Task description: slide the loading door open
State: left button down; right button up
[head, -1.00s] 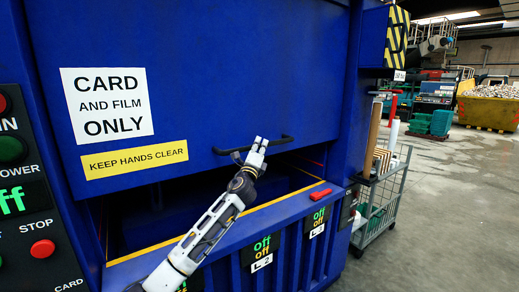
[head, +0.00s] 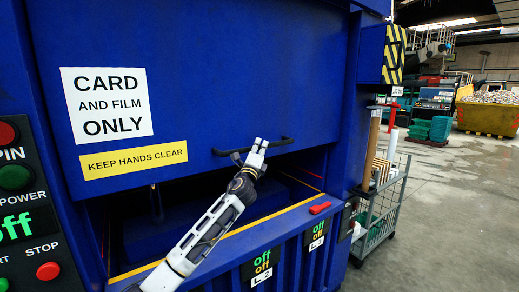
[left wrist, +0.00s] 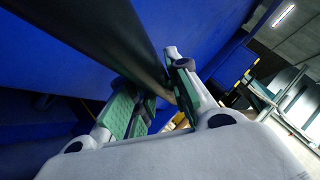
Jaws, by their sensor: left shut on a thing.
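The blue loading door (head: 240,75) with its white and yellow signs fills the upper middle of the head view. Its lower edge stands above a dark opening (head: 150,220). A black bar handle (head: 277,145) runs along the door's lower edge. In the left wrist view the dark handle (left wrist: 105,30) passes between the green-padded fingers (left wrist: 160,95). My right gripper does not show.
A red lever (head: 320,208) sits on the sill at the right of the opening. A control panel (head: 30,220) with red and green buttons is at the left. A wire cart (head: 380,210) stands right of the machine, with open floor (head: 450,220) beyond.

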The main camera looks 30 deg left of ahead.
pick_arm(q)
jog(key=shift+r, duration=0.2)
jog(key=c, duration=1.4)
grip_release()
jog(key=shift+f, duration=0.1)
jog(key=shift+o, duration=0.4)
jog(key=shift+f, duration=0.1)
jog(key=v, duration=1.2)
